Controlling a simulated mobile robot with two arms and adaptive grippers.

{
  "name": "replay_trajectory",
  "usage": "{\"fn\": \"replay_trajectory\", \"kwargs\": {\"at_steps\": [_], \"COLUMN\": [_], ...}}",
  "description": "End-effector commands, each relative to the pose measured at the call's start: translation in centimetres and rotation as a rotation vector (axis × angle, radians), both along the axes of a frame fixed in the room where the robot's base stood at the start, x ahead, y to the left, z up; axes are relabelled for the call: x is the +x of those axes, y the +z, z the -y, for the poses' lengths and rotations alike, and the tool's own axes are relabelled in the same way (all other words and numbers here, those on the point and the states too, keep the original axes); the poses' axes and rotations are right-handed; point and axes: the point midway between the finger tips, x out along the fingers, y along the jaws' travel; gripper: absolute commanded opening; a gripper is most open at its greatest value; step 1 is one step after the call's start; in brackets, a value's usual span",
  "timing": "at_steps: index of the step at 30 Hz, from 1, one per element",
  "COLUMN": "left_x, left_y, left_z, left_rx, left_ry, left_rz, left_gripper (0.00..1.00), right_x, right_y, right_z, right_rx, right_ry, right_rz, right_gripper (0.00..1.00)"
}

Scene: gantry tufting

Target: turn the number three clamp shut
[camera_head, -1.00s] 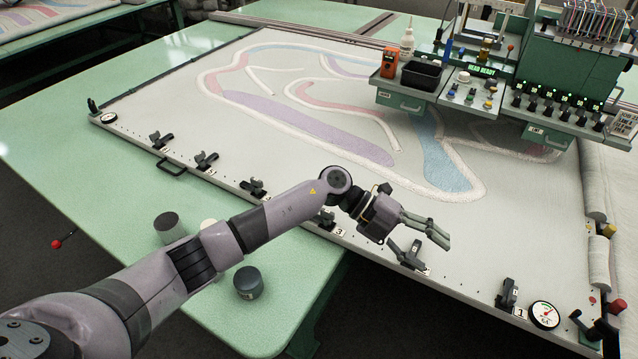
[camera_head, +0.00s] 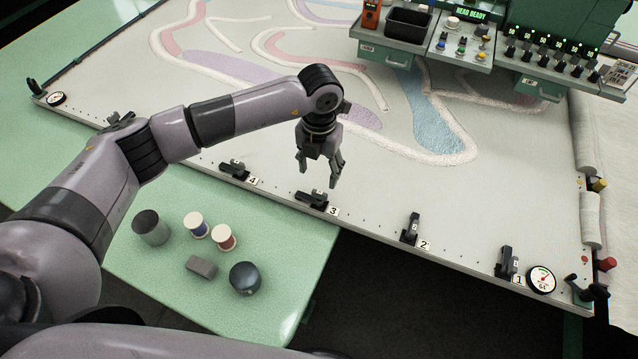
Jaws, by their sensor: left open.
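The number three clamp (camera_head: 312,199) is a black clamp on the near edge of the tufting frame (camera_head: 375,226), just left of its "3" label (camera_head: 334,211). Its dark lever lies along the edge, unlike clamps one and two, whose black bodies point inward across it. My left gripper (camera_head: 318,174) points down just above and behind the number three clamp in the picture. Its fingers are apart, with nothing between them, and no contact with the clamp shows. My right gripper is not in view.
Clamp four (camera_head: 235,170) is to the left; clamp two (camera_head: 410,229) and clamp one (camera_head: 507,263) are to the right. A dial gauge (camera_head: 541,280) sits beside clamp one. Spools and a dark round pot (camera_head: 245,279) stand on the green table (camera_head: 180,310). The machine head's tray (camera_head: 409,22) is behind.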

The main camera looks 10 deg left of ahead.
Motion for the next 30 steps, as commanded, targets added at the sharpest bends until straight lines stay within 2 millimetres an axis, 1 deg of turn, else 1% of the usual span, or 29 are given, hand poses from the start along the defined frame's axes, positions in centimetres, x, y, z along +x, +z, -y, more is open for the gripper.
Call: {"fn": "replay_trajectory", "kwargs": {"at_steps": [1,3,6,9,12,15,19,25,30], "left_x": [-0.1,-0.2,-0.1,-0.1,0.0,0.0,0.0,0.0,0.0], "left_y": [-1.0,-2.5,-4.5,-6.1,-7.3,-8.0,-8.4,-8.4,-8.4], "left_z": [0.0,0.0,0.1,0.1,0.1,0.1,0.1,0.1,0.1], "left_rx": [0.000,0.000,-0.002,0.000,-0.002,-0.002,-0.002,-0.002,-0.002], "left_ry": [0.002,0.001,0.001,0.000,0.001,0.000,-0.001,-0.001,0.000], "left_rz": [-0.005,-0.006,-0.004,-0.003,-0.002,0.000,0.000,0.001,0.001], "left_gripper": [0.55,0.55,0.55,0.55,0.55,0.55,0.55,0.55,0.44], "right_x": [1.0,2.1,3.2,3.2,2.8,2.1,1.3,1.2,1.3], "right_y": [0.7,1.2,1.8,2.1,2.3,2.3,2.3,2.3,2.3], "right_z": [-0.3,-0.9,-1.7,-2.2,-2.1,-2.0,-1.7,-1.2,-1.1], "right_rx": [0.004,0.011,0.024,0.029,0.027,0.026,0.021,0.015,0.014], "right_ry": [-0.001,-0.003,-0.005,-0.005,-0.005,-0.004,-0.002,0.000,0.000], "right_rz": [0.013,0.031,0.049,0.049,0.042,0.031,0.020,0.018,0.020], "right_gripper": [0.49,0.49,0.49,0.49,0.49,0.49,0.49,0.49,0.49]}}
